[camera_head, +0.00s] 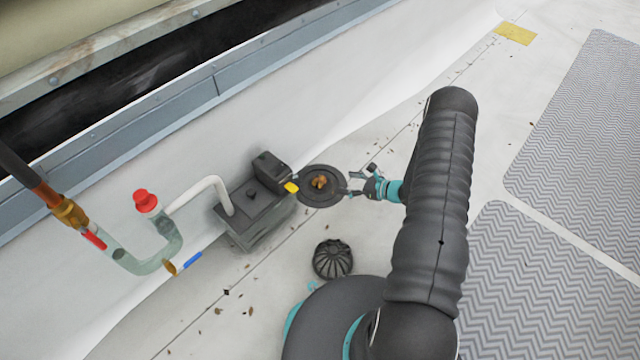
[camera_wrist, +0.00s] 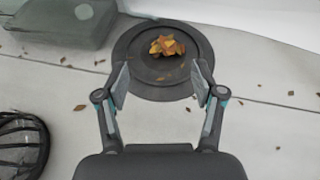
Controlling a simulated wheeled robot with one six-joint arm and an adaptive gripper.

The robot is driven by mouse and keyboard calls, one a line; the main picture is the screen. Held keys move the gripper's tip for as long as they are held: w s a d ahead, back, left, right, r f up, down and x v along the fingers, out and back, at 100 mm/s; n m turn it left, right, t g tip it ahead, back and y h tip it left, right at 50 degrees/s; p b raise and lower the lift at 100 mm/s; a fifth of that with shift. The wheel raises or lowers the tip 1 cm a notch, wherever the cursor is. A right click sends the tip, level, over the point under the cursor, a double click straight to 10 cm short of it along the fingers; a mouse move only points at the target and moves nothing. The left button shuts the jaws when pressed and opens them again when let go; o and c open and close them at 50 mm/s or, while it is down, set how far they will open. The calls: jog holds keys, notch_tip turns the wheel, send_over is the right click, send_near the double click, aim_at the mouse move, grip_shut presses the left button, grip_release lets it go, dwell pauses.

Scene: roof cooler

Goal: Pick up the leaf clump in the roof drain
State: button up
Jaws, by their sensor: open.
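The leaf clump (camera_head: 320,182) is a small orange-brown heap on the round dark roof drain (camera_head: 304,195). In the wrist view the clump (camera_wrist: 167,46) lies near the middle of the drain (camera_wrist: 133,84), ahead of the fingertips. My gripper (camera_head: 362,184) is at the right edge of the drain in the head view. In the wrist view my gripper (camera_wrist: 160,82) has its two fingers spread wide, with nothing between them but the near part of the drain. The clump is apart from both fingers.
A domed black strainer (camera_head: 332,259) sits on the roof nearby. A grey box (camera_head: 252,207) with a white pipe and yellow tab stands left of the drain. A parapet wall (camera_head: 130,215) runs behind. Grey walkway mats (camera_head: 545,290) lie right. Loose leaves are scattered about.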

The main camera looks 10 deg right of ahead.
aim_at(323, 181)
jog(key=shift+s+d+f+m, duration=0.1)
jog(key=shift+f+m, duration=0.05)
jog(key=shift+f, duration=0.25)
jog(key=shift+s+d+f+m, duration=0.1)
jog(key=shift+f+m, duration=0.05)
jog(key=shift+f, duration=0.25)
jog(key=shift+w+f, duration=0.1)
jog(key=shift+f, duration=0.25)
jog(key=b+x, duration=0.1)
jog(key=x, duration=0.6)
jog(key=shift+w+a+f, duration=0.15)
jog(key=shift+w, duration=0.1)
jog(key=shift+w+b+x, duration=0.2)
jog(key=shift+b+x, duration=0.2)
jog(key=shift+x, duration=2.55)
jog(key=c, duration=0.9)
